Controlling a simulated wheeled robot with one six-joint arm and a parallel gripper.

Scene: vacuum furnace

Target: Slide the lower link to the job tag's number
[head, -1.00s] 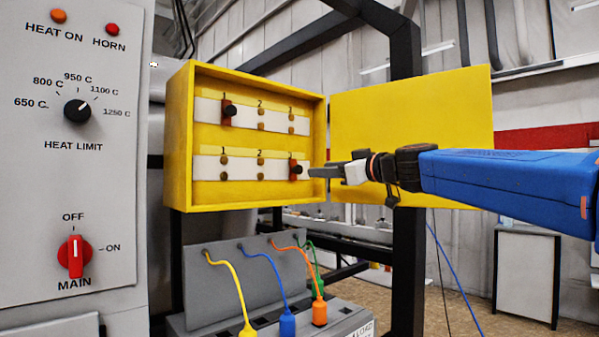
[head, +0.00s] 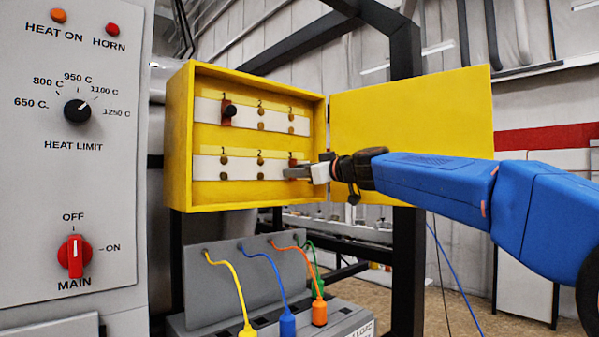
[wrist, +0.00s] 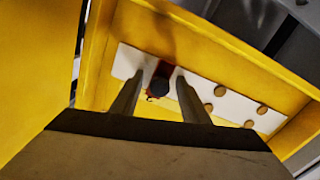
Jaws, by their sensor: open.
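The lower link (head: 293,160) is at position 3 of the lower white strip (head: 240,173), mostly hidden behind my gripper (head: 289,173) in the head view. In the wrist view the link's black knob (wrist: 158,88) with its red-brown bar lies between the two spread fingers of my gripper (wrist: 158,76). The fingers are open, one on each side of the knob; I cannot tell whether either touches it. The studs at lower positions 1 and 2 are bare. I see no readable job tag.
The upper link (head: 229,110) is at position 1 of the upper strip. The yellow box (head: 180,140) has raised walls, and its open door (head: 410,120) stands to the right. Coloured leads (head: 262,262) and a grey control panel (head: 125,190) are nearby.

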